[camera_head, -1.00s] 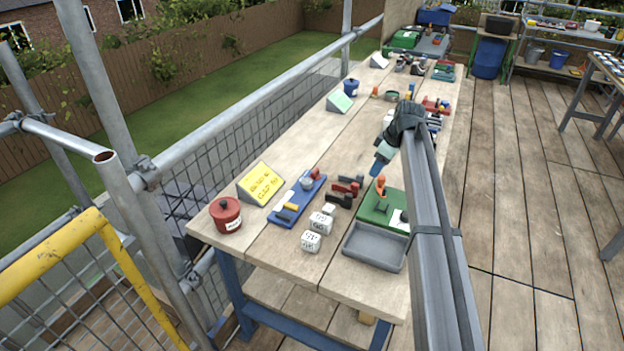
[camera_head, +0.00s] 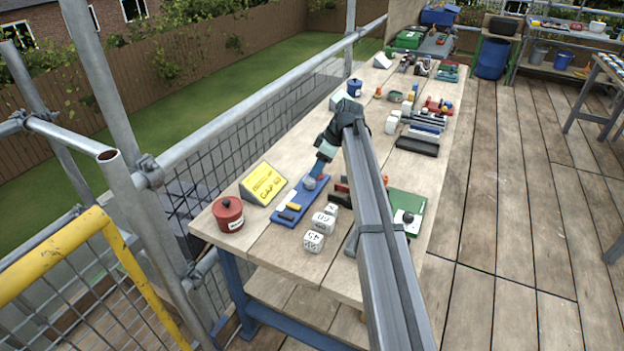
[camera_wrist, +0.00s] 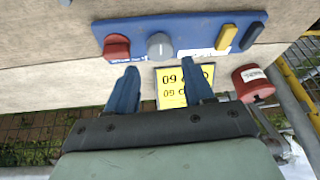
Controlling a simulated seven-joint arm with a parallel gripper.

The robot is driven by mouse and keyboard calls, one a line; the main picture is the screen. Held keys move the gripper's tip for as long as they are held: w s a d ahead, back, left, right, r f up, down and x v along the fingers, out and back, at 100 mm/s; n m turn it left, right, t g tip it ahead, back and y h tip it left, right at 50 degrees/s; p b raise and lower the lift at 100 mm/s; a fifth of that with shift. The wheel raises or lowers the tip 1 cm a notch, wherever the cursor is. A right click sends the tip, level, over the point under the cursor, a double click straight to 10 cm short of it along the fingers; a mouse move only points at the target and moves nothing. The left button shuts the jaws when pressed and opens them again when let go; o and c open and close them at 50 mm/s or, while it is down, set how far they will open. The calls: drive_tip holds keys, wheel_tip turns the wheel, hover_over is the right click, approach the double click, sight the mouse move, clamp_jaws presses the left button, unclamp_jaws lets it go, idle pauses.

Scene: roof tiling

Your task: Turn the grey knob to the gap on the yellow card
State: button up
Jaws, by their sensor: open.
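The grey knob (camera_head: 309,183) sits on a blue board (camera_head: 290,212) near the front of the bench; it also shows in the wrist view (camera_wrist: 160,45), between a red block and a yellow bar. The yellow card (camera_head: 263,184) stands tilted to the left of the board, its lettering seeming to read "GAP 60"; it appears in the wrist view too (camera_wrist: 175,97), partly behind the fingers. My gripper (camera_head: 320,168) is above the far end of the board. In the wrist view my gripper (camera_wrist: 163,78) is open and empty, with the knob beyond the fingertips, roughly in line with the space between them.
A red pot (camera_head: 229,214) stands left of the card. White number dice (camera_head: 314,241) lie right of the board. A green board (camera_head: 404,208) is further right, partly hidden by my arm. Scaffold rails (camera_head: 250,95) run along the bench's left side.

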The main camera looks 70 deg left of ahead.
sight(311, 181)
drive_tip(key=shift+x, duration=3.1)
drive_tip(key=shift+d, duration=0.1)
drive_tip(key=c, duration=0.8)
